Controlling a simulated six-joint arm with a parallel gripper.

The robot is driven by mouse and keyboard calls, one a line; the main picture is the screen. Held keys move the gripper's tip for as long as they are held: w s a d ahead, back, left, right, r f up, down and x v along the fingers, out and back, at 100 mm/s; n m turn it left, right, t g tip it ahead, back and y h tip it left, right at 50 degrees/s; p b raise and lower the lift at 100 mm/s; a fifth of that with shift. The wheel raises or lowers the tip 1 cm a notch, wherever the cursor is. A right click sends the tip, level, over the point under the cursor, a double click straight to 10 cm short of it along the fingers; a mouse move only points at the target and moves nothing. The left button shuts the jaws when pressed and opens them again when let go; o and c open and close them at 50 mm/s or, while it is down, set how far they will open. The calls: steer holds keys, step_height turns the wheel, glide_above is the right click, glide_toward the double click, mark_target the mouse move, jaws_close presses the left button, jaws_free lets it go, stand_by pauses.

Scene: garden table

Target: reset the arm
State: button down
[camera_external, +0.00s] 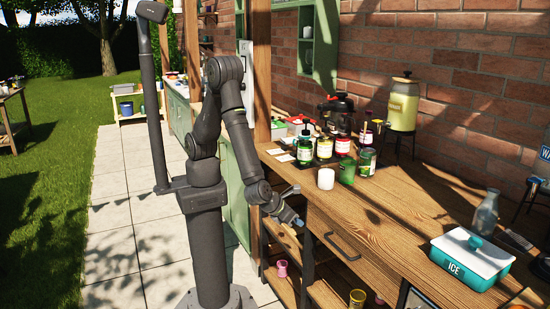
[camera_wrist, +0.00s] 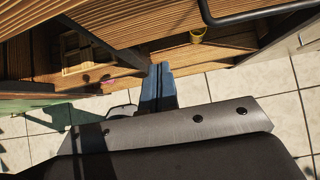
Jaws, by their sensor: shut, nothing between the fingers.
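My gripper (camera_external: 298,221) is at the front edge of the wooden table (camera_external: 400,220), low beside the drawer front, with its fingertips pointing down and to the right. In the wrist view its blue-grey fingers (camera_wrist: 158,85) are together, with nothing held between them. They show against the table's lower wooden shelf and the pale paving. My arm is bent, with the forearm reaching down toward the table edge. I cannot tell the exact gap between the fingers and the table.
On the table are several jars (camera_external: 343,146), a white cup (camera_external: 326,179), a teal ICE box (camera_external: 470,258), a glass bottle (camera_external: 485,212) and a drink dispenser (camera_external: 403,103). A drawer handle (camera_external: 342,246) juts out near my gripper. Paving (camera_external: 125,235) lies open to the left.

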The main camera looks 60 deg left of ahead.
mark_target(321, 228)
steer(key=w+f, duration=0.1)
steer(key=w, duration=0.1)
steer(key=w+f, duration=0.1)
steer(key=w, duration=0.1)
steer(key=w+f, duration=0.2)
steer(key=w, duration=0.1)
steer(key=shift+w, duration=0.5)
steer(key=shift+r, duration=0.1)
